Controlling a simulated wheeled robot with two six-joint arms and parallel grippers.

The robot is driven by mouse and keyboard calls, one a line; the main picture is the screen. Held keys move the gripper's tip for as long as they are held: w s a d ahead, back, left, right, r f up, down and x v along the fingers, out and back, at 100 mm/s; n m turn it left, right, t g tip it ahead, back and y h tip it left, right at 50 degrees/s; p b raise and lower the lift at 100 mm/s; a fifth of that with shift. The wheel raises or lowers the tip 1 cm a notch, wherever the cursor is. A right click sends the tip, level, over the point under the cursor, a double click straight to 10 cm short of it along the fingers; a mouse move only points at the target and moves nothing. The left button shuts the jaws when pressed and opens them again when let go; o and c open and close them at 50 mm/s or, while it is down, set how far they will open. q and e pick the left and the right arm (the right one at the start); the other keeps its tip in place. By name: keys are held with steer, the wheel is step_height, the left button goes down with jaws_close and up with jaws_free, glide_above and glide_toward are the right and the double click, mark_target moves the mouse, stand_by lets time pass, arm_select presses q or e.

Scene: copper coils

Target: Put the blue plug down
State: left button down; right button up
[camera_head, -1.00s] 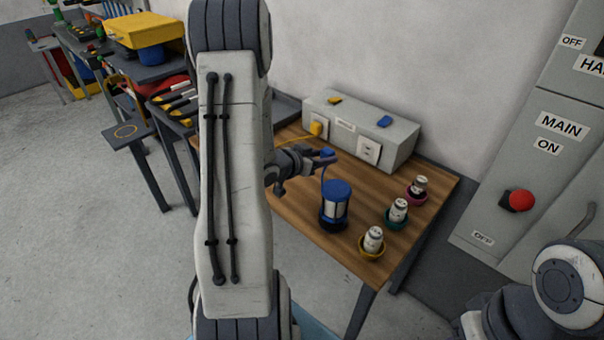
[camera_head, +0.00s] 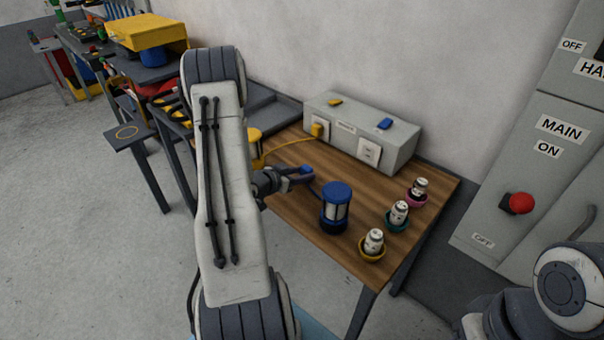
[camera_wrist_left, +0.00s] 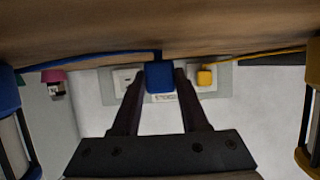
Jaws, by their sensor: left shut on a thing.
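My left gripper (camera_head: 304,174) is shut on the blue plug (camera_head: 307,169), over the wooden table (camera_head: 310,215) to the left of the blue lantern (camera_head: 336,208). In the left wrist view, which shows the scene upside down, the blue plug (camera_wrist_left: 160,77) sits between the two fingers. A blue cord (camera_wrist_left: 90,60) leads from it. I cannot tell whether the plug touches the table. My right gripper is not shown; only part of my right arm is at the lower right.
A grey socket box (camera_head: 365,128) stands at the table's back. A yellow plug (camera_head: 317,130) is in its left socket; its right socket (camera_head: 369,152) is empty. A yellow lantern (camera_head: 257,146) is partly behind my arm.

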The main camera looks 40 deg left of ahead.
arm_select(q)
steer(key=shift+f+b, duration=0.5)
steer(key=shift+f, duration=0.15)
steer(key=shift+c, duration=2.1)
jaws_free()
steer(key=shift+r, duration=0.25)
steer(key=shift+r+p, duration=0.5)
steer(key=shift+p, duration=0.15)
steer(key=v, duration=1.2)
steer(key=shift+f, duration=0.1)
